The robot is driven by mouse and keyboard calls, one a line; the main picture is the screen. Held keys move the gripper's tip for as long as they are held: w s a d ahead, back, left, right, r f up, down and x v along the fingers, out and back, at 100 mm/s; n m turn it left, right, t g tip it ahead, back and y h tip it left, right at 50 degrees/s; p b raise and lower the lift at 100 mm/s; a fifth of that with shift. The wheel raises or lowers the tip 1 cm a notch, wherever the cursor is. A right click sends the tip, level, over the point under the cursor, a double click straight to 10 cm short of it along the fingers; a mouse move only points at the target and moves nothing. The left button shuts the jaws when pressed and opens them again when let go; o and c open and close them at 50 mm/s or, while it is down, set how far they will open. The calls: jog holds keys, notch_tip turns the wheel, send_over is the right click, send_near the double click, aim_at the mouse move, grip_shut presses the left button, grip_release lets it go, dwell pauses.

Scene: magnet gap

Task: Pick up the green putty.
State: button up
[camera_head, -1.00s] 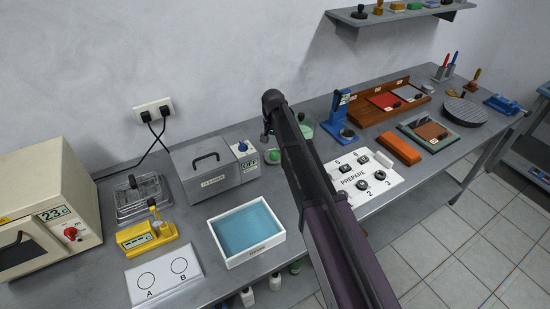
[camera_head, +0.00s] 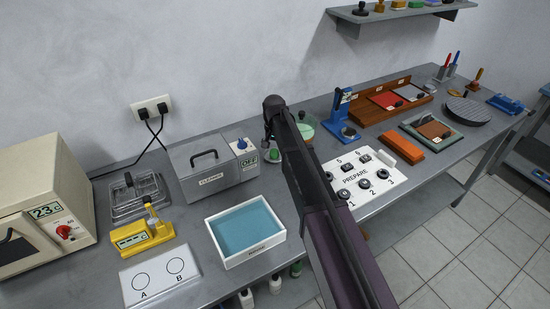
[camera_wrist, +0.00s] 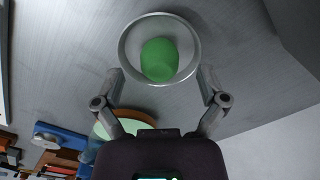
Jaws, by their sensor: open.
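The green putty (camera_wrist: 160,60) is a rounded lump in a shallow round metal dish (camera_wrist: 126,50) in the wrist view. In the head view the putty (camera_head: 274,153) is a small green spot right of the cleaner, partly hidden by my arm. My gripper (camera_wrist: 161,73) is open and empty. In the wrist view its two fingers point toward the dish, one on each side of its near rim, with the putty between their lines. Whether the fingertips touch the dish cannot be told.
The grey cleaner box (camera_head: 212,168) stands close left of the putty. A white tray with blue liquid (camera_head: 284,236) is in front. A pale green round thing (camera_head: 306,128) is just right of my arm. The white PREPARE panel (camera_head: 352,180) lies further right.

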jog(key=shift+f+b, duration=0.55)
jog(key=shift+f, duration=0.3)
jog(key=shift+c, duration=0.2)
jog(key=c, duration=1.1)
